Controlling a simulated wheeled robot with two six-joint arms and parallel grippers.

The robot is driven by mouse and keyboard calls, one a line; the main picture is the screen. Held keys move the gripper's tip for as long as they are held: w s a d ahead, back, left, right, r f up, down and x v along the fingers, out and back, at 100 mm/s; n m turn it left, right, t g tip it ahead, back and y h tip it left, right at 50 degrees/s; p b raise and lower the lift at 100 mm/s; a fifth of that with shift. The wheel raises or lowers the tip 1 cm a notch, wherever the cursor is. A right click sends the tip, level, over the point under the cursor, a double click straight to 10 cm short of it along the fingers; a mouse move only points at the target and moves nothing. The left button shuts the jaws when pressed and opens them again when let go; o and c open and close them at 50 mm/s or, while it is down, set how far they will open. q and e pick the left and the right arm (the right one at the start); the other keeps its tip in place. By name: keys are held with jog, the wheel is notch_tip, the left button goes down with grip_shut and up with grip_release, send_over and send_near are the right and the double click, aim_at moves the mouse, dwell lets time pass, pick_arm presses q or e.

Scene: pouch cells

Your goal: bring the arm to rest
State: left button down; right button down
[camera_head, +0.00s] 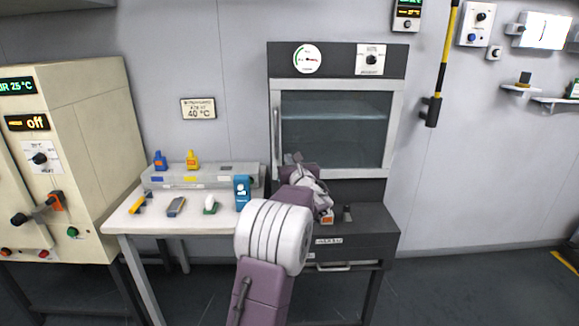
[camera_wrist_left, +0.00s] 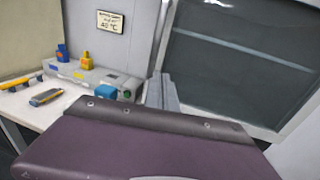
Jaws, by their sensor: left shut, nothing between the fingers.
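My left arm rises from the bottom middle of the head view. Its gripper (camera_head: 296,158) points away from me, in front of the dark glass-doored cabinet (camera_head: 333,119). In the left wrist view the gripper's grey fingers (camera_wrist_left: 161,92) are together with nothing between them. They stand clear of the glass door. My own arm hides part of the cabinet's lower left. My right gripper is in neither view.
A white table (camera_head: 124,220) stands left of the arm. It bears a grey rack (camera_head: 205,181), a blue bottle (camera_head: 160,160), a yellow bottle (camera_head: 193,159), a blue box (camera_head: 242,192) and small tools. A cream oven (camera_head: 85,110) stands further left. Floor at right is clear.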

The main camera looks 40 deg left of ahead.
pick_arm(q)
jog(key=shift+f, duration=0.2)
jog(key=shift+d, duration=0.1)
jog(key=d+h, duration=0.2)
jog(key=d, duration=0.6)
jog(key=s+d+f+n+g+h, duration=0.3)
jog(key=s+d+f+n, duration=0.25)
jog(key=s+f, duration=0.35)
jog(key=s+d+f+n+g+h, duration=0.3)
jog(key=s+d+f+n, duration=0.25)
jog(key=f, duration=0.55)
jog(key=s+d+f+n+g+h, duration=0.5)
jog(key=s+d+f+n, duration=0.4)
jog(key=s+d+n, duration=0.45)
notch_tip(320, 180, up, 12)
jog(key=d+n+t+h+p, duration=0.1)
jog(key=p, duration=1.1)
jog(key=shift+r+h+p, duration=0.2)
jog(key=shift+h+p, duration=0.1)
jog(key=shift+p, duration=0.05)
